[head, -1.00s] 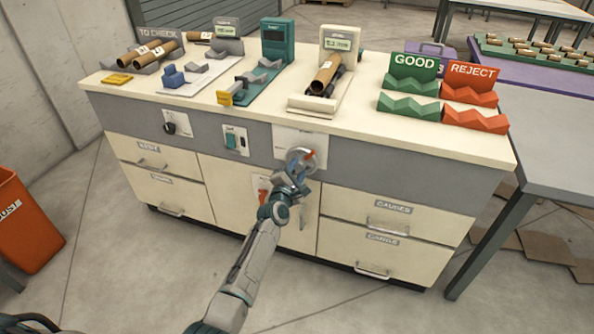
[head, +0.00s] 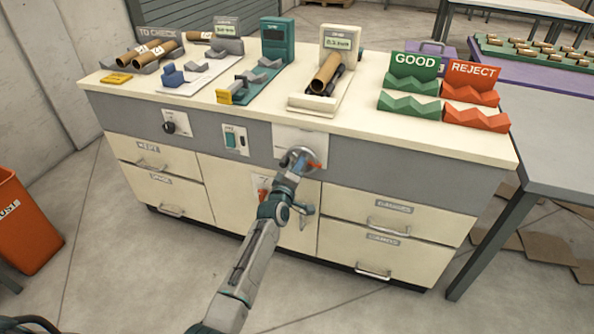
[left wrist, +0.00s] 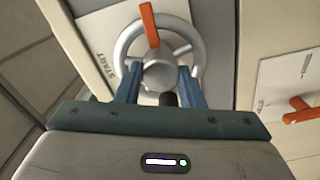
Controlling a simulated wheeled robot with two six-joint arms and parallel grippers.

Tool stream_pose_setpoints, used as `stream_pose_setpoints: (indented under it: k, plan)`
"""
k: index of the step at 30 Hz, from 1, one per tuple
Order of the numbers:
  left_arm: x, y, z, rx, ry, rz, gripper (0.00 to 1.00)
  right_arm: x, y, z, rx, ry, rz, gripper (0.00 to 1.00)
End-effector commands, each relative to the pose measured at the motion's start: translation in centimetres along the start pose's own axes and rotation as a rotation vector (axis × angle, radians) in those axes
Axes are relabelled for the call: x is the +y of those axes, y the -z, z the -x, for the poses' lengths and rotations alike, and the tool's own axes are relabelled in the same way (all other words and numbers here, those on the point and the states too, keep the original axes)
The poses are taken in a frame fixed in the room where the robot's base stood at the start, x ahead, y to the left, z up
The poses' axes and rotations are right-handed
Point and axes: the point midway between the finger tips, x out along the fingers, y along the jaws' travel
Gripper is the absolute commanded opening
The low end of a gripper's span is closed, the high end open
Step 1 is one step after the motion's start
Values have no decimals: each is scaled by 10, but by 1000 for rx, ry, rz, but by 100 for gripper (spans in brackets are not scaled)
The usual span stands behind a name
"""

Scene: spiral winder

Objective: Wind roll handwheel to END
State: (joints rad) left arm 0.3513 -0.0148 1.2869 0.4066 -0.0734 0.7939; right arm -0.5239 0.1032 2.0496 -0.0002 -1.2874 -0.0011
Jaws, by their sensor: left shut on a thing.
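The roll handwheel (head: 306,153) is a grey spoked wheel on a pale plate (head: 290,136) on the cabinet front. Its orange pointer (head: 314,166) points right and slightly down in the head view. In the left wrist view the handwheel (left wrist: 121,58) fills the top, with its orange pointer (left wrist: 149,24) upward and a START mark (left wrist: 106,69) at its left. My left gripper (head: 297,166) is shut on the handwheel at its near side. Its blue fingers (left wrist: 160,88) flank a dark grip. No END mark is readable. My right gripper is out of view.
A tube (head: 325,72) rests in the holder above the wheel. An orange lever (head: 263,194) shows below left of it, also in the left wrist view (left wrist: 301,111). A dark knob (head: 169,128) and a green switch (head: 230,140) are left. GOOD (head: 414,66) and REJECT (head: 472,76) racks stand right.

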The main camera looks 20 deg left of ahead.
Motion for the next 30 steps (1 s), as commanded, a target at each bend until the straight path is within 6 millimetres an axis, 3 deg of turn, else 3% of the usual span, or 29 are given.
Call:
stream_pose_setpoints:
  k: [14,27,30]
  plan:
    - [-4,-2,1,-2,2,-453,12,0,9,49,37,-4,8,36]
    - [-4,-2,1,-3,2,-869,12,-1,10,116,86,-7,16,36]
    - [-4,-2,1,-2,2,-966,12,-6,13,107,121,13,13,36]
